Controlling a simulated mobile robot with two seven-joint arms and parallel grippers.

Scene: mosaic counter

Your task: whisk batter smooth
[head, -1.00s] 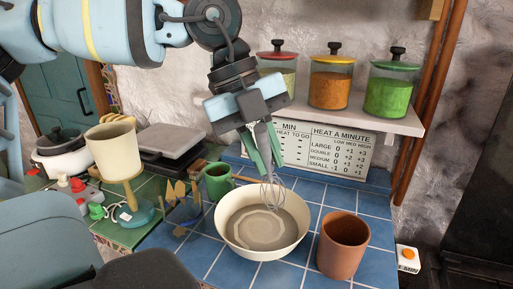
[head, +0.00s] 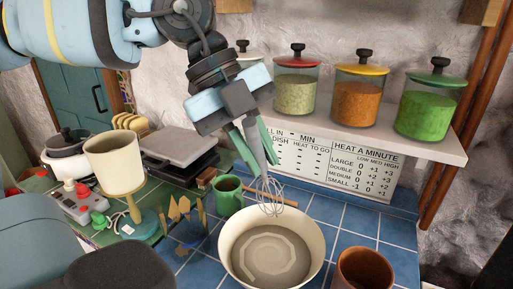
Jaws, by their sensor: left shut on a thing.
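A cream bowl (head: 227,225) with greyish batter (head: 270,257) inside stands on the blue tiled counter. My left gripper (head: 250,143) comes down from above and is shut on a whisk (head: 270,193). The whisk points down with its wire loops at the bowl's far rim, seemingly above the batter; I cannot tell whether it touches the rim. My right gripper is not in view.
A brown cup (head: 363,270) stands right of the bowl, a green mug (head: 228,194) behind it to the left. A lamp (head: 115,160) and a grey press (head: 180,147) are farther left. Lidded jars (head: 357,100) line the shelf (head: 385,131).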

